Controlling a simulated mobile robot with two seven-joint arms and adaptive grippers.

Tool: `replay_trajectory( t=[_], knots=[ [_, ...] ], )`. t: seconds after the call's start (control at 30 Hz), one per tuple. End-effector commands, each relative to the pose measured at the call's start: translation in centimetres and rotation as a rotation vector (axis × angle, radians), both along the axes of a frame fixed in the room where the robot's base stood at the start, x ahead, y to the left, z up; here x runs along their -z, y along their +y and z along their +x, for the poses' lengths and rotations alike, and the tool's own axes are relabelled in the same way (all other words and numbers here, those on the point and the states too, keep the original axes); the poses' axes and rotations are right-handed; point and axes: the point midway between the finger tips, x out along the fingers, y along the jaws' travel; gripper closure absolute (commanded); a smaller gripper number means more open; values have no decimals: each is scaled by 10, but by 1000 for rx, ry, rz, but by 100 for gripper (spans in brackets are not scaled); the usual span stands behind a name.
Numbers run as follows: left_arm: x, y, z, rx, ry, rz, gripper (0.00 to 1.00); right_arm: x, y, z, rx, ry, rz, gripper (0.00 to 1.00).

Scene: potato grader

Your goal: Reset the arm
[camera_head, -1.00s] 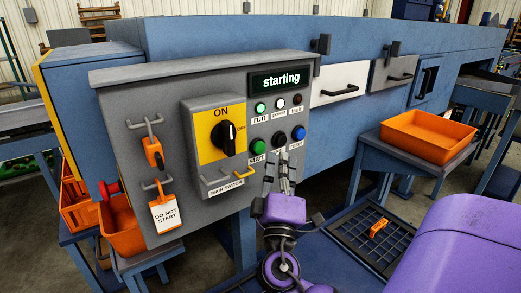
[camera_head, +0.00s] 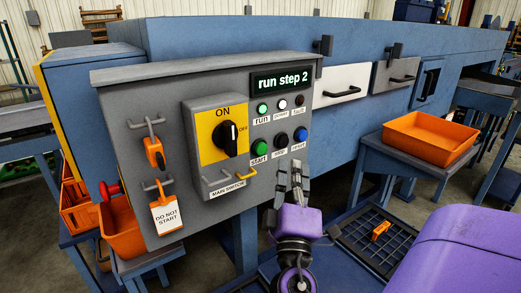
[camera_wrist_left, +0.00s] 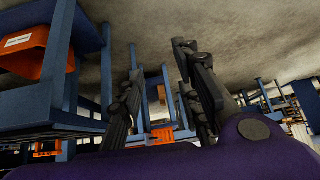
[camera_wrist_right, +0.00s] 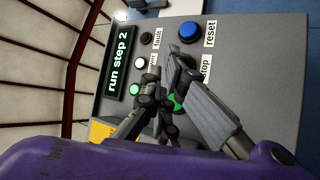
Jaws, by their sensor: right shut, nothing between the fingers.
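My right gripper (camera_head: 292,172) is shut and empty in front of the grey control panel (camera_head: 170,95), just below its buttons. In the right wrist view my right gripper (camera_wrist_right: 168,65) shows its fingers across the stop and start area, partly hiding the buttons. The green start button (camera_head: 259,149), black stop button (camera_head: 281,139) and blue reset button (camera_head: 299,134) are in view. The display (camera_head: 280,81) reads "run step 2", and the green run light (camera_head: 262,108) is bright. My left gripper (camera_wrist_left: 160,65) is open and empty in the left wrist view, outside the head view.
The main switch (camera_head: 229,139) points toward ON. A "DO NOT START" tag (camera_head: 166,214) hangs on the panel's lower left. An orange tray (camera_head: 430,138) stands on a blue stand at right. An orange piece (camera_head: 381,230) lies on a dark grid below.

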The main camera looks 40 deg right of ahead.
Motion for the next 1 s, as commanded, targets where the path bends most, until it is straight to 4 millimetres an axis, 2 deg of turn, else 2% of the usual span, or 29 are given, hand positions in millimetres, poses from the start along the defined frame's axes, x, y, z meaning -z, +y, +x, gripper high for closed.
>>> replay_trajectory(
  t=[0.37,0.47,0.57,0.6,0.73,0.87,1.0],
  knots=[
    [0,0,2,5,-3,2,69,0,0,0,0,0,0,100],
    [-6,-1,10,7,-14,4,69,17,6,15,-72,29,57,100],
    [-9,-2,17,7,-25,-1,69,63,22,40,-200,92,200,100],
    [-11,-2,18,7,-27,-2,69,87,31,46,-253,127,269,100],
    [-18,-4,20,5,-29,-8,69,164,65,47,-396,237,506,100],
    [-23,-7,19,4,-25,-15,69,237,102,23,-494,331,757,100],
    [-32,-11,14,3,-19,-24,69,304,144,-25,-545,403,1038,100]
  ],
)
